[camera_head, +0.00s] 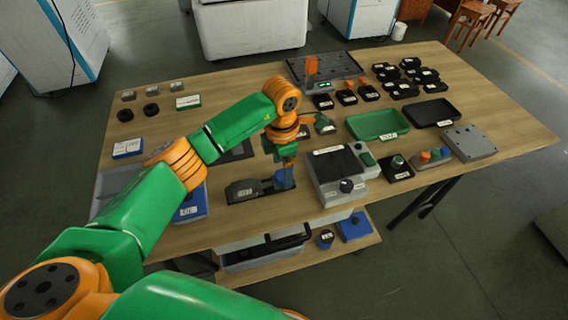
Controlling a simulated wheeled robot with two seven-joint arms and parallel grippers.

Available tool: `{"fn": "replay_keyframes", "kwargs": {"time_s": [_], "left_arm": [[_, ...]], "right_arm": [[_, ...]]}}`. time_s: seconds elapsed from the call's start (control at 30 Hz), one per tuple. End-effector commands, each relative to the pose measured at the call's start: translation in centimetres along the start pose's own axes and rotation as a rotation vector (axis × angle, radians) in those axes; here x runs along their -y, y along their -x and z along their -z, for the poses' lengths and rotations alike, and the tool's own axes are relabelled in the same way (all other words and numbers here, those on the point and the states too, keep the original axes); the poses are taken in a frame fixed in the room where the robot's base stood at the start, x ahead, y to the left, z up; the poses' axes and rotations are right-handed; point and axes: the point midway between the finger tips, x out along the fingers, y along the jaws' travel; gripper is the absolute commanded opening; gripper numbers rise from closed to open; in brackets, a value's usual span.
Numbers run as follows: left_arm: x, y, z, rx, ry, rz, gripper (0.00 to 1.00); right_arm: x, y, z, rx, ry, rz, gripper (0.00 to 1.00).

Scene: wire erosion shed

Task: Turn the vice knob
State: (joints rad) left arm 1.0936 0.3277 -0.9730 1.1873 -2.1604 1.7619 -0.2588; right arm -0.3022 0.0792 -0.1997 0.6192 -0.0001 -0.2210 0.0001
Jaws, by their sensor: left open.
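A dark grey vice (244,190) with a pale label lies near the front edge of the table, left of the middle. My left gripper (286,181) points down at the vice's right end, close beside a blue part there. The jaws are small in view, and I cannot tell whether they touch the vice. My right gripper is out of view.
A green tray (378,125) and black tray (433,113) lie farther right. A blue box (192,207) is left of the vice.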

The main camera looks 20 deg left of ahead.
Motion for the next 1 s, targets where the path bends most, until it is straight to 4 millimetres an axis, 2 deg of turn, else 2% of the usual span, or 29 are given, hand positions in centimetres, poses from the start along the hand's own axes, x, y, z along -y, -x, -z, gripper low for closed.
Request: {"fn": "replay_keyframes", "kwargs": {"time_s": [0.13, 0.37, 0.4, 0.7, 1.0], "left_arm": [[0.0, -1.8, 0.0, 0.0, 0.001, 0.001, 0.84], [0.0, -2.2, -0.1, 0.003, 0.0, 0.0, 0.84], [0.0, -2.2, -0.1, 0.003, 0.0, 0.0, 0.82], [0.0, -2.2, -0.1, 0.003, 0.0, 0.001, 0.01], [0.0, -2.2, -0.1, 0.003, 0.043, 0.0, 0.0]], "right_arm": [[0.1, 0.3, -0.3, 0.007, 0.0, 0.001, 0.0], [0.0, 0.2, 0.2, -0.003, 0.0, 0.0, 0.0], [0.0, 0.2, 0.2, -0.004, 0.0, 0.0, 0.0], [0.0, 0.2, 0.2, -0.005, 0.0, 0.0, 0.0], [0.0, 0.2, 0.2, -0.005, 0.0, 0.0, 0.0]]}}
